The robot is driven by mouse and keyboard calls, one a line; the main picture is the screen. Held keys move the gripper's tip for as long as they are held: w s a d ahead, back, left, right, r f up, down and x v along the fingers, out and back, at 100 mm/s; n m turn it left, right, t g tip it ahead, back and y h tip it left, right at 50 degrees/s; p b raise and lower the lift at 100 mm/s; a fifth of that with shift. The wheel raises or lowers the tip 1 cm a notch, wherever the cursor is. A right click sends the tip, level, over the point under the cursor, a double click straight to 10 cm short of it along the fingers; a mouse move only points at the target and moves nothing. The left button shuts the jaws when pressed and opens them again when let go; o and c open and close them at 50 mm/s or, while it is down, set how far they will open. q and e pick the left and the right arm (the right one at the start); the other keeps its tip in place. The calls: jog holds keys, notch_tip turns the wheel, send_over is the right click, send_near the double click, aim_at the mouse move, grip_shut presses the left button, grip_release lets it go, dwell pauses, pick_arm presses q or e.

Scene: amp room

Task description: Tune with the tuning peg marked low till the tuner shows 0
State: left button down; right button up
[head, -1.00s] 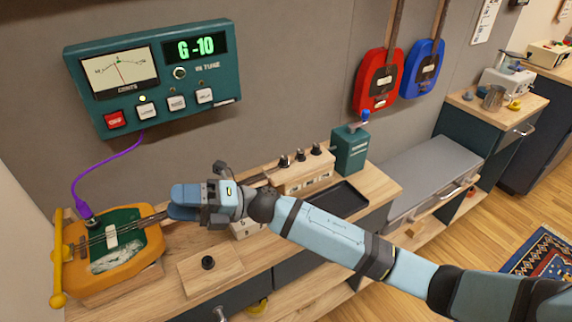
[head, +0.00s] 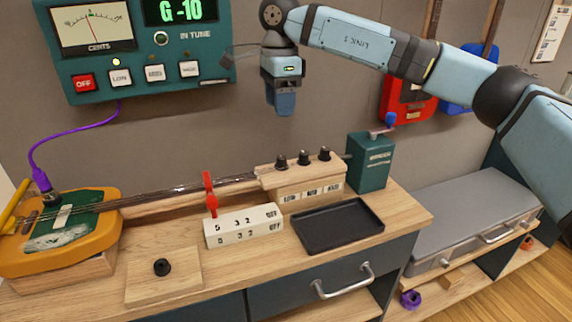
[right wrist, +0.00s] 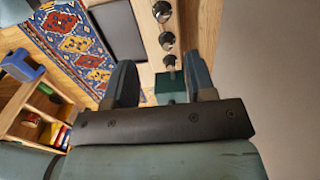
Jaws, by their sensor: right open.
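The teal tuner (head: 140,50) hangs on the wall; its display (head: 181,10) reads G -10 and its needle stands near the middle. Three black tuning pegs (head: 303,158) stand in a row on the wooden headstock block (head: 262,180), with small labels on its front; the leftmost label seems to read LOW. They also show in the right wrist view (right wrist: 166,40). The orange-and-green instrument (head: 100,236) lies on the bench, with a purple cable to the tuner. My right gripper (head: 282,105) points down, open and empty, above and apart from the pegs. My left gripper is out of view.
A black tray (head: 338,226) lies in front of the pegs. A teal box with a crank (head: 368,162) stands right of them. A black knob (head: 162,267) sits on a wooden board.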

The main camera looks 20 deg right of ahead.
aim_at(281, 157)
jog(key=f+b, duration=0.1)
jog(key=f, duration=0.5)
jog(key=f+b, duration=0.1)
jog(key=f, duration=0.4)
jog(key=shift+w+d+f+b, duration=0.1)
jog(key=shift+d+f+b, duration=0.1)
jog(key=shift+f+b, duration=0.15)
jog(key=shift+f, duration=0.7)
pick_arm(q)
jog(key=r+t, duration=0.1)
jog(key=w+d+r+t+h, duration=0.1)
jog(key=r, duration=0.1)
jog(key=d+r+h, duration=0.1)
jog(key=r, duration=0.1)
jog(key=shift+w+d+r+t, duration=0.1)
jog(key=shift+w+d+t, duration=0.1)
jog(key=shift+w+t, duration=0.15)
pick_arm(e)
jog(key=shift+f, duration=0.15)
